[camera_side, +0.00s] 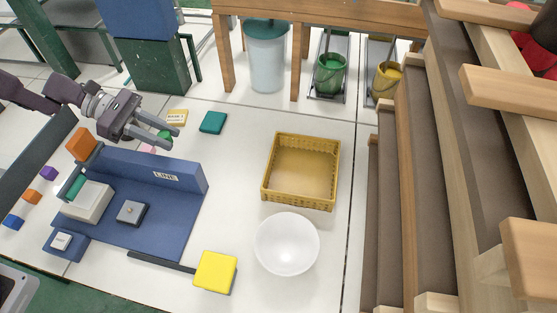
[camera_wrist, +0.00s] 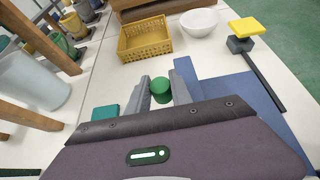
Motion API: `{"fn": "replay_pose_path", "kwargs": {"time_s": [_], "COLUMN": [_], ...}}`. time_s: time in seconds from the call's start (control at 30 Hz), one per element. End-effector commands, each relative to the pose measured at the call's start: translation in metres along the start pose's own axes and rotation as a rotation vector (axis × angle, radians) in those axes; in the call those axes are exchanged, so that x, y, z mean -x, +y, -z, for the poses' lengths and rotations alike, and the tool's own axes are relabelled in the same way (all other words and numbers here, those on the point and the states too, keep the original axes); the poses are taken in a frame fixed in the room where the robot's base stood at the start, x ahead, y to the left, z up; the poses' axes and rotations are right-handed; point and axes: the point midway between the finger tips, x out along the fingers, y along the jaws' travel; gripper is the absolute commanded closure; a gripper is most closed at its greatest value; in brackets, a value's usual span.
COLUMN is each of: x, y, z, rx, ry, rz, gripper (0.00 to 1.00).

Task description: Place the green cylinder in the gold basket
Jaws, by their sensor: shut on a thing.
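The green cylinder (camera_side: 165,135) is between the fingers of my gripper (camera_side: 172,132), which is shut on it. In the wrist view the cylinder (camera_wrist: 159,85) shows its round green end between the fingers of my gripper (camera_wrist: 163,78). The gold basket (camera_side: 297,201) stands on the white table, to the right of my gripper in the side view. It looks empty, with lattice walls. In the wrist view the basket (camera_wrist: 153,55) is beyond the fingertips. The cylinder is outside the basket.
A white bowl (camera_side: 287,243) stands beside the basket. A blue fixture (camera_side: 185,179) with an upright wall lies below my gripper in the side view. A teal block (camera_side: 213,122) and a yellow pad (camera_side: 215,272) are nearby. The table between the fixture and basket is clear.

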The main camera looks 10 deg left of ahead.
Motion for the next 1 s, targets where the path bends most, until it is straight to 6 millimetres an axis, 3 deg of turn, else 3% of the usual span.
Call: {"fn": "replay_pose_path", "kwargs": {"time_s": [0.27, 0.4, 0.6, 0.7, 0.83, 0.93, 1.0], "x": [-0.098, -0.155, -0.238, -0.268, -0.294, -0.304, -0.313], "y": [0.058, 0.079, 0.089, 0.087, 0.082, 0.079, 0.078], "z": [-0.021, -0.048, -0.103, -0.126, -0.146, -0.152, -0.142], "rx": [0.144, 0.219, 0.322, 0.37, 0.414, 0.432, 0.438], "ry": [-0.011, -0.003, 0.0, -0.001, -0.001, 0.001, 0.005], "rz": [-0.259, -0.416, -0.632, -0.712, -0.777, -0.801, -0.808], "gripper": [1.0, 1.0, 1.0, 1.0, 1.0, 1.0, 1.0]}}
